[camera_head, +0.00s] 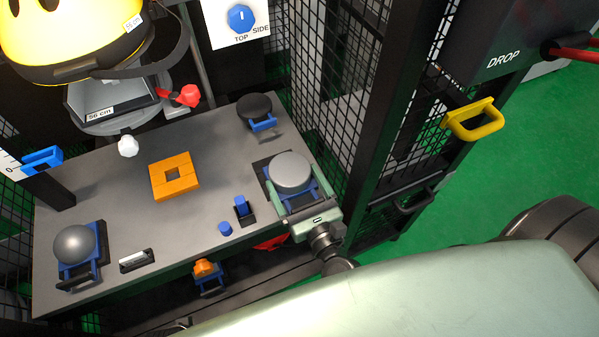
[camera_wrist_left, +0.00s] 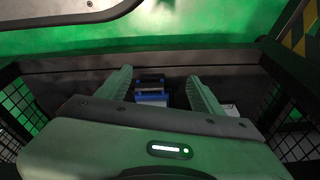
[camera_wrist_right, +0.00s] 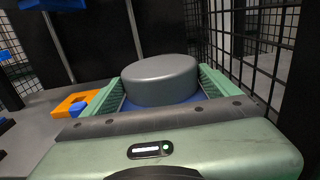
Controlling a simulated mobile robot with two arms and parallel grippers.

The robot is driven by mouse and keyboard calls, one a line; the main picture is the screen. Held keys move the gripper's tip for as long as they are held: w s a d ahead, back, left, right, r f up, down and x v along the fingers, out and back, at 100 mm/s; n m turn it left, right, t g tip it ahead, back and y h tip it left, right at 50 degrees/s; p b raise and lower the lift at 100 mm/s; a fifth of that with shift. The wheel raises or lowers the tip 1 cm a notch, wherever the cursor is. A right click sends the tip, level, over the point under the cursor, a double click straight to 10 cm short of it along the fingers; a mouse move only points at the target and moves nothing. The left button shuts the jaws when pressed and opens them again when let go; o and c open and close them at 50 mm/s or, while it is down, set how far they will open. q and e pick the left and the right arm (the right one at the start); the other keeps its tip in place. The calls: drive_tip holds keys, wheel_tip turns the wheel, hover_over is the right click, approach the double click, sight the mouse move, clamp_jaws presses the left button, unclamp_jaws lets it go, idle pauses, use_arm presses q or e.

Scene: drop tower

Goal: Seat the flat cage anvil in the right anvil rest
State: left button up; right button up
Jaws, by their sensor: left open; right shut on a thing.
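The flat cage anvil is a grey flat-topped disc (camera_head: 291,171) on a blue base, at the right end of the grey table. It fills the middle of the right wrist view (camera_wrist_right: 162,80). My right gripper (camera_head: 298,187) is shut on its blue base, one finger on each side. A black rest (camera_head: 261,164) shows at the anvil's far left edge, mostly hidden beneath it. I cannot tell whether the anvil touches the rest. My left gripper (camera_wrist_left: 157,85) is open, with a blue and black thing (camera_wrist_left: 151,90) visible beyond its fingers; it is outside the head view.
On the table (camera_head: 115,200) are a dark anvil (camera_head: 254,107), a domed anvil (camera_head: 74,244), an orange square block (camera_head: 174,176) and small blue parts (camera_head: 241,207). An orange-topped piece (camera_head: 206,268) sits below the front edge. Black mesh (camera_head: 345,100) stands close on the right.

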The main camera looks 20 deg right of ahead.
drive_tip(key=shift+w+d+r, duration=0.1)
drive_tip(key=shift+w, duration=0.15)
drive_tip(key=shift+w+f, duration=0.35)
drive_tip(key=shift+w, duration=0.15)
drive_tip(key=shift+w+f+b, duration=0.35)
drive_tip(key=shift+w, duration=0.35)
drive_tip(key=shift+w+f+b, duration=0.35)
drive_tip(key=shift+w, duration=0.35)
drive_tip(key=shift+w+a+f+b, duration=0.1)
drive_tip(key=shift+w+f+b, duration=0.3)
drive_tip(key=shift+w, duration=0.55)
drive_tip(key=shift+w+a+f+b, duration=0.1)
drive_tip(key=shift+w+f+b, duration=0.3)
drive_tip(key=shift+w, duration=0.55)
drive_tip(key=shift+f+b, duration=0.7)
drive_tip(key=shift+f, duration=0.15)
use_arm(q)
wheel_tip(320, 180, up, 17)
drive_tip(key=t+b, duration=0.1)
drive_tip(key=shift+w+r, duration=0.2)
drive_tip(key=shift+w, duration=0.05)
use_arm(e)
drive_tip(key=shift+f, duration=0.75)
use_arm(q)
drive_tip(key=shift+f+b, duration=0.15)
drive_tip(key=shift+b, duration=0.3)
use_arm(e)
drive_tip(key=shift+f, duration=0.1)
